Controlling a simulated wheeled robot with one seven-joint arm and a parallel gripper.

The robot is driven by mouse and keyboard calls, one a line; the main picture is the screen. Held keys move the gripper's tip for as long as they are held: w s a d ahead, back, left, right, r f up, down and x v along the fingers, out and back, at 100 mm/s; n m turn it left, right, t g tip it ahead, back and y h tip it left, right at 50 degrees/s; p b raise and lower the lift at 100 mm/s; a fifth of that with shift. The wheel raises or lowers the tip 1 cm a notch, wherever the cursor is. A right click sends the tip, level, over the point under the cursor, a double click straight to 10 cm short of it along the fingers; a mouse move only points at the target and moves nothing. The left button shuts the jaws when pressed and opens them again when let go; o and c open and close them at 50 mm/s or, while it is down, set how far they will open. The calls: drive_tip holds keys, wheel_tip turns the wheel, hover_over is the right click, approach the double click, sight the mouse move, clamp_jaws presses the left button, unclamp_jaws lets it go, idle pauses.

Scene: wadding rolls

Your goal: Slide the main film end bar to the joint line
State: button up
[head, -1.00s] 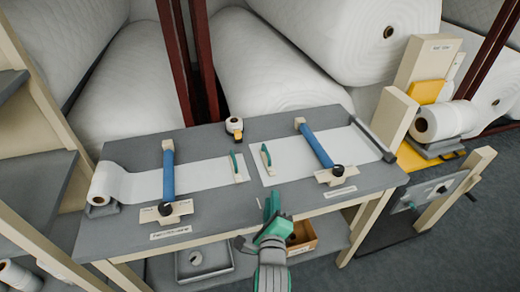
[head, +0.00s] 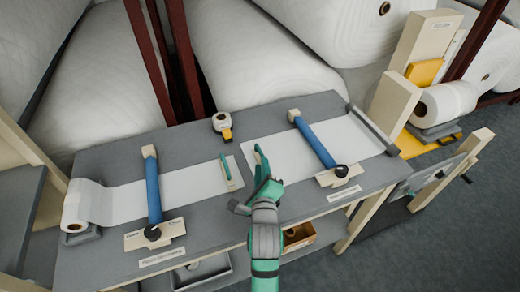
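Two pale end bars with green handles face each other across a gap near the middle of the bench. The left end bar (head: 230,178) lies at the right end of the white film (head: 190,187) coming from the left roll (head: 82,207). The right end bar (head: 262,172) lies at the left end of the right-hand film (head: 288,150). I cannot tell from the labels which is the main one. My gripper (head: 251,194) looks open and empty, just in front of the right bar, partly covering its near end. Contact is not clear. The joint line is not distinguishable.
Blue clamp rollers cross the left film (head: 152,190) and right film (head: 318,146), each with a black knob. A tape dispenser (head: 222,125) stands behind the gap. A lower shelf holds a grey tray (head: 205,272) and an orange-brown box (head: 298,237).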

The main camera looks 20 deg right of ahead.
sight(261, 156)
drive_tip(key=x, duration=0.8)
drive_tip(key=shift+a+f, duration=0.1)
drive_tip(key=shift+w, duration=0.1)
clamp_jaws()
